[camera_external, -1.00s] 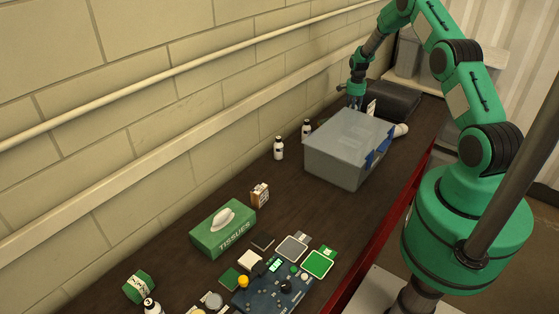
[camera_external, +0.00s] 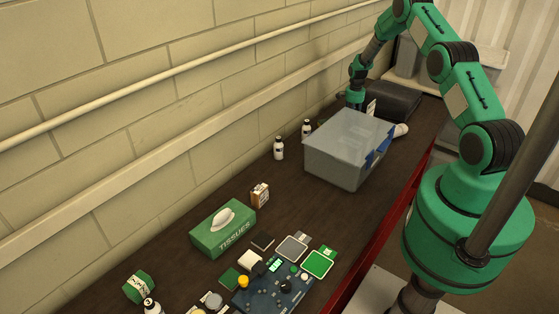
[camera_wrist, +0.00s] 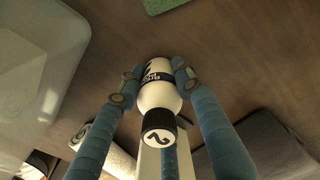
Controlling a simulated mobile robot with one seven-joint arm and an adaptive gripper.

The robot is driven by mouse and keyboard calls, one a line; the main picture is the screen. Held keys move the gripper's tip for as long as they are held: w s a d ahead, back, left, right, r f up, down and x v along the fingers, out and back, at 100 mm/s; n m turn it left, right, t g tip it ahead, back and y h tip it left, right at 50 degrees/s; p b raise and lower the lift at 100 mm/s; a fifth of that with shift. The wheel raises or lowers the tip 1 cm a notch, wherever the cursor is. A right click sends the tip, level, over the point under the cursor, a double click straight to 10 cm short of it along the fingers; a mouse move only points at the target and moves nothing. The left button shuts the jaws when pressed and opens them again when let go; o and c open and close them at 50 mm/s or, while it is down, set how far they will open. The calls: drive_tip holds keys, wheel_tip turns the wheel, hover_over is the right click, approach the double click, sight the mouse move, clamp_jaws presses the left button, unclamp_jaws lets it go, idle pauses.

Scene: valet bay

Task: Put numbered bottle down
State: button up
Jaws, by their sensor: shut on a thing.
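A white numbered bottle (camera_wrist: 160,92) with a black cap marked with a numeral, seemingly 2, is between the fingers of my gripper (camera_wrist: 153,85) in the wrist view. The fingers are shut on its sides. The bottle's base is near or on the brown bench top; I cannot tell whether it touches. In the external view my gripper (camera_external: 355,98) is low behind the grey lidded box, and the bottle is hidden there.
The grey translucent box (camera_external: 345,150) stands close beside my gripper. A dark case (camera_external: 392,100) lies behind it. A green tissue box (camera_external: 223,228), a small carton (camera_external: 260,195) and a circuit board (camera_external: 270,288) are nearer the camera. The wall bounds the bench on the left.

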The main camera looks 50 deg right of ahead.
drive_tip(key=shift+f, duration=0.1)
drive_tip(key=o, duration=1.3)
drive_tip(key=shift+r+b, duration=1.05)
drive_tip(key=shift+r, duration=5.05)
drive_tip(key=shift+w+r, duration=0.1)
